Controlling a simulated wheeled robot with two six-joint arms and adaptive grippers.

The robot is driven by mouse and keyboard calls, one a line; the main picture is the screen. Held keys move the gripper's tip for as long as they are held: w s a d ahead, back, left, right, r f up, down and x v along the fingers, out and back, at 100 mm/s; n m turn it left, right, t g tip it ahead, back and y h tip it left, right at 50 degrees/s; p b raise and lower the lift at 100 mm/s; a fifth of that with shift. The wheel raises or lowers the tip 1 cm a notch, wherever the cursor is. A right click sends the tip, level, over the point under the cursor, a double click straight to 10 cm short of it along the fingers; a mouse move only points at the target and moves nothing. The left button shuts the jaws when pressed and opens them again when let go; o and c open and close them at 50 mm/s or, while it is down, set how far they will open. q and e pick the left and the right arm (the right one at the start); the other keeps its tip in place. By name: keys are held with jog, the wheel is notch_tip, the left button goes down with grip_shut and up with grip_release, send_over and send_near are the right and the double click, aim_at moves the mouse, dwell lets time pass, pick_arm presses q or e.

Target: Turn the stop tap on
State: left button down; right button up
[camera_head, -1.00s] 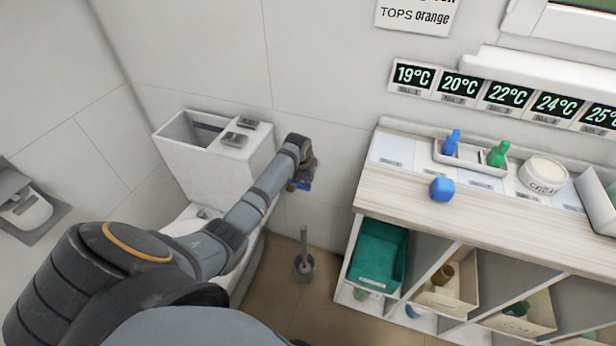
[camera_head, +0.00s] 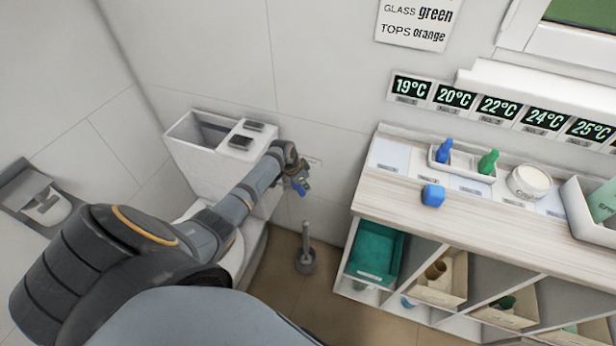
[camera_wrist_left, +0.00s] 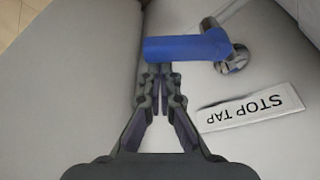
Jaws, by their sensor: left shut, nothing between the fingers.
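The stop tap shows in the left wrist view as a blue lever handle (camera_wrist_left: 186,46) on a shiny metal valve body (camera_wrist_left: 230,52) fixed to the white wall. A label reading "STOP TAP" (camera_wrist_left: 243,106) is on the wall beside it and appears upside down. My left gripper (camera_wrist_left: 163,72) is shut and empty, with its fingertips at the left part of the blue handle; I cannot tell if they touch it. In the head view my left gripper (camera_head: 294,178) is at the wall right of the cistern, with the blue handle (camera_head: 302,187) just by it. My right gripper is not in view.
The open-topped toilet cistern (camera_head: 197,142) stands left of my left forearm. A toilet brush (camera_head: 305,258) stands on the floor below. The wooden-topped shelf unit (camera_head: 390,195) is to the right, with bottles, a blue block (camera_head: 433,195) and bins.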

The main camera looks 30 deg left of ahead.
pick_arm(q)
jog(key=m, duration=0.1)
jog(key=s+m, duration=0.1)
jog(key=shift+s+a+m+g+h+p, duration=0.25)
jog(key=shift+m+g+h+p, duration=0.05)
jog(key=shift+p, duration=0.1)
jog(key=s+a+p, duration=0.2)
jog(key=shift+s+a, duration=0.2)
jog(key=shift+s, duration=0.1)
jog(key=shift+s+a+f, duration=0.1)
jog(key=shift+s+a, duration=0.05)
jog(key=shift+a, duration=0.1)
dwell(0.4)
jog(key=shift+d, duration=0.1)
jog(key=d+p, duration=0.1)
jog(key=d, duration=0.2)
jog(key=shift+w+d+r+p, duration=0.2)
jog(key=shift+w+d+p, duration=0.05)
jog(key=shift+w+p, duration=0.15)
notch_tip(320, 180, up, 9)
send_over(300, 193)
jog(key=s+a, duration=0.1)
jog(key=a, duration=0.1)
jog(key=shift+s+d+r, duration=0.15)
jog(key=shift+d+r, duration=0.05)
jog(key=shift+d, duration=0.05)
